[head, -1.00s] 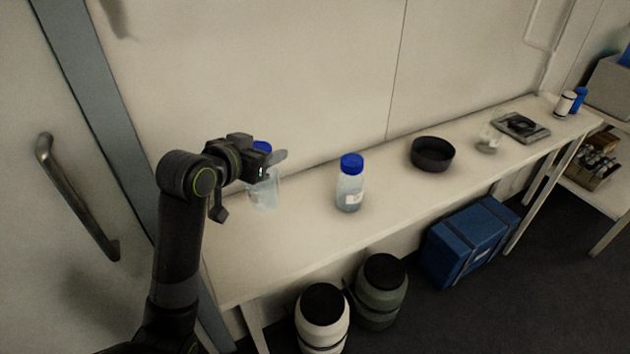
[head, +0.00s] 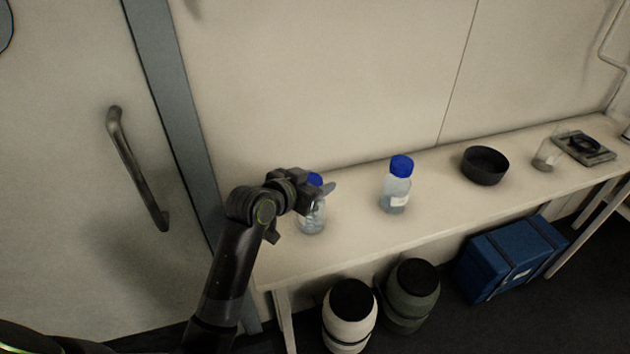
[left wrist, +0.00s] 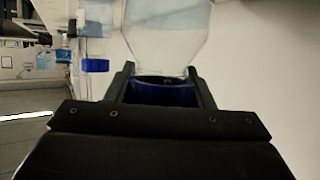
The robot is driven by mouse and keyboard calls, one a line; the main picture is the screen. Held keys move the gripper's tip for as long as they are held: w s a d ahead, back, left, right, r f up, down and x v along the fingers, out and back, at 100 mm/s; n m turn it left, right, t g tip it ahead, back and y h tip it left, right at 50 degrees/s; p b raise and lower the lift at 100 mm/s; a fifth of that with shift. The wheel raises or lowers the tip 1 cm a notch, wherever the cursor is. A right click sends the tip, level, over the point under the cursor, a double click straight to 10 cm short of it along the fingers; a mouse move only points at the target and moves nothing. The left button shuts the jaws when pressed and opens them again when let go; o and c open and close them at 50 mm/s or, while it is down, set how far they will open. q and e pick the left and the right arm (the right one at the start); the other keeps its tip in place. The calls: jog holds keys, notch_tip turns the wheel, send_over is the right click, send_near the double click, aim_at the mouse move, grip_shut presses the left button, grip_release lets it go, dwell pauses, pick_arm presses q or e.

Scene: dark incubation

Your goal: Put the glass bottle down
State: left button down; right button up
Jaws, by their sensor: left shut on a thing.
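The glass bottle (head: 311,221) is clear with a blue cap and stands upright at the left end of the bench (head: 350,240). My left gripper (head: 318,191) is shut on its blue cap, and the gripper hides part of the cap and neck. In the left wrist view the blue cap (left wrist: 163,92) sits between the two fingers, with the clear body (left wrist: 168,40) beyond. The bottle's base is at or just above the bench top; I cannot tell if it touches. My right gripper is not in view.
A second blue-capped bottle (head: 396,187) stands to the right on the bench. Further right are a black bowl (head: 485,166), a clear beaker (head: 547,155) and a flat device (head: 584,147). Two drums (head: 349,318) and a blue box (head: 512,260) are below. A door handle (head: 137,170) is left.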

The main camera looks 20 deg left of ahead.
pick_arm(q)
jog(key=c, duration=1)
grip_release()
jog(key=shift+f, duration=0.15)
jog(key=shift+c, duration=0.2)
jog(key=o, duration=0.4)
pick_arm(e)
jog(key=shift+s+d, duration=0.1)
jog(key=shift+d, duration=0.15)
pick_arm(q)
jog(key=shift+r, duration=0.2)
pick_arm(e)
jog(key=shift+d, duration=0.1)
pick_arm(q)
jog(key=b+v, duration=0.1)
jog(key=v, duration=1.1)
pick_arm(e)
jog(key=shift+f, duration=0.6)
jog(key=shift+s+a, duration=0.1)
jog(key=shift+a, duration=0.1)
